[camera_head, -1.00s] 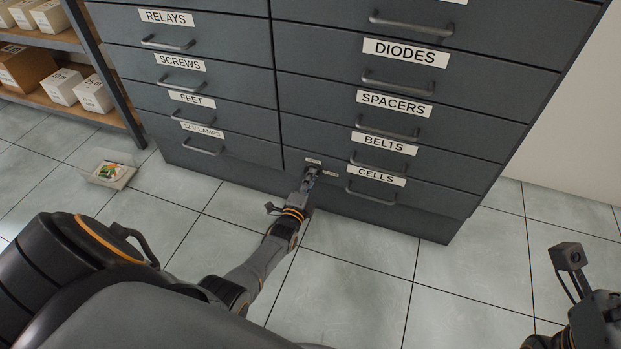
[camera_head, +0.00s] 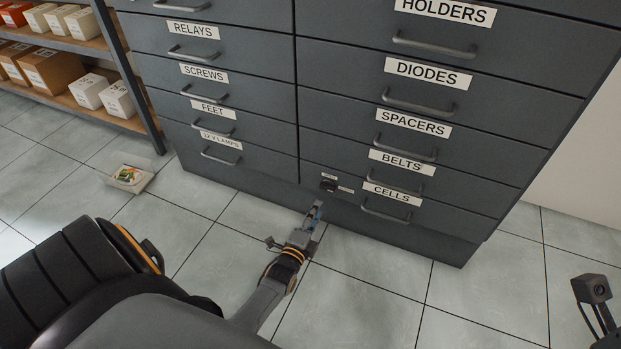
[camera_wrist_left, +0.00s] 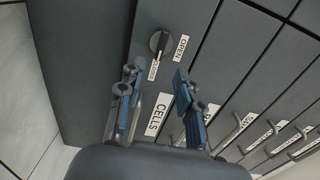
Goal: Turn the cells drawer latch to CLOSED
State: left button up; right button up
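The cells drawer latch (camera_head: 329,184) is a small dark knob on the grey cabinet, left of the CELLS label (camera_head: 393,194). My right gripper is out of view.
The CELLS drawer handle (camera_head: 386,212) juts out to the right of the latch, with more drawer handles above. A small tray (camera_head: 130,176) lies on the floor at left, near a shelf of boxes (camera_head: 88,92). The tiled floor before the cabinet is clear.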

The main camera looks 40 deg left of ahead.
pick_arm(q)
jog(key=v, duration=0.4)
dwell(0.4)
